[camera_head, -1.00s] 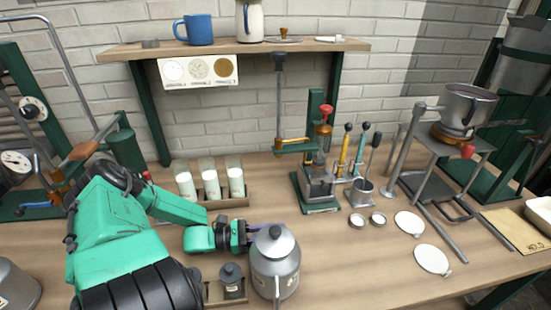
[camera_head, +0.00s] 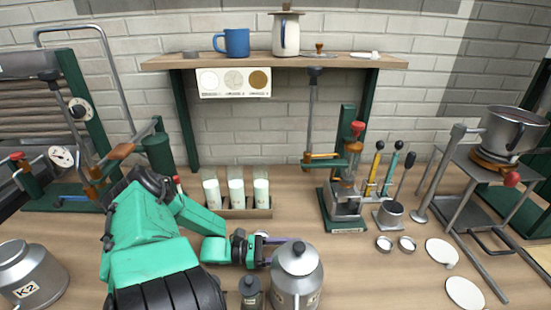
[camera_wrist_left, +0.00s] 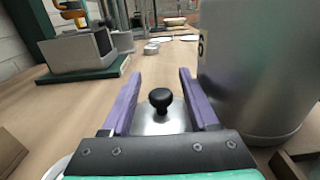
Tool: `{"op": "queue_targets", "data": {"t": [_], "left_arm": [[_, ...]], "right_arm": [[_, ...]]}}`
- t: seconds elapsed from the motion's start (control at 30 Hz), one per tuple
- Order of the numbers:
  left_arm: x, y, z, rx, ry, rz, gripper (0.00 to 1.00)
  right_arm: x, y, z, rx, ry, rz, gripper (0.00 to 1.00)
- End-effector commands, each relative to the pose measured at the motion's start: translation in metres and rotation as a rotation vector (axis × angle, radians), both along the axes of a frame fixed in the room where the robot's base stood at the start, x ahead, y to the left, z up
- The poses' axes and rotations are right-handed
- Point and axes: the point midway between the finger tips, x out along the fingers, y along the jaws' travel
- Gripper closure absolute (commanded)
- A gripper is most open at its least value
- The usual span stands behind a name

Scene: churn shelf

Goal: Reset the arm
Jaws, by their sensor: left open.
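My left arm comes in from the left, and its gripper (camera_head: 274,240) is low over the wooden bench, just behind a silver lidded can (camera_head: 297,278). In the left wrist view the two purple fingers (camera_wrist_left: 157,100) are spread apart. A shiny metal piece with a black knob (camera_wrist_left: 160,100) shows between them, and I cannot tell whether they touch it. The can's metal side (camera_wrist_left: 255,75) stands close to the right of the fingers. In the head view the can hides part of the fingertips. My right gripper is not in view.
A rack of white-filled bottles (camera_head: 236,190) stands behind the arm. A small dark jar (camera_head: 250,290) stands beside the silver can. Another can (camera_head: 30,275) stands at left.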

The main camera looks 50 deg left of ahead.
Motion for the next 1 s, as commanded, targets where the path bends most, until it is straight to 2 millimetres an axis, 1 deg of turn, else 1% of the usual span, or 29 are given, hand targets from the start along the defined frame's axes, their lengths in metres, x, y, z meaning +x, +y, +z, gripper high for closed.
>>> {"op": "queue_targets", "data": {"t": [0.07,0.2,0.3,0.4,0.53,1.0], "left_arm": [[-0.017,0.012,-0.004,0.006,0.007,-0.001,0.40],[-0.050,0.036,-0.003,0.007,0.005,0.000,0.40],[-0.069,0.049,-0.003,0.004,0.003,0.001,0.40],[-0.081,0.057,-0.002,0.004,0.002,0.001,0.40],[-0.086,0.060,0.000,0.002,0.000,0.001,0.40],[-0.086,0.060,0.000,0.001,-0.001,0.001,0.40]], "right_arm": [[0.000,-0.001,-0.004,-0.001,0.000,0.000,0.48],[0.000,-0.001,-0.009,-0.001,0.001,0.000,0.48],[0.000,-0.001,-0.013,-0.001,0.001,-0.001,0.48],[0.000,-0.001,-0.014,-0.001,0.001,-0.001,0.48],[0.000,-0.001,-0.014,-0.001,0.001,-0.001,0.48],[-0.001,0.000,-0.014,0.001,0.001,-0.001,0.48]]}}
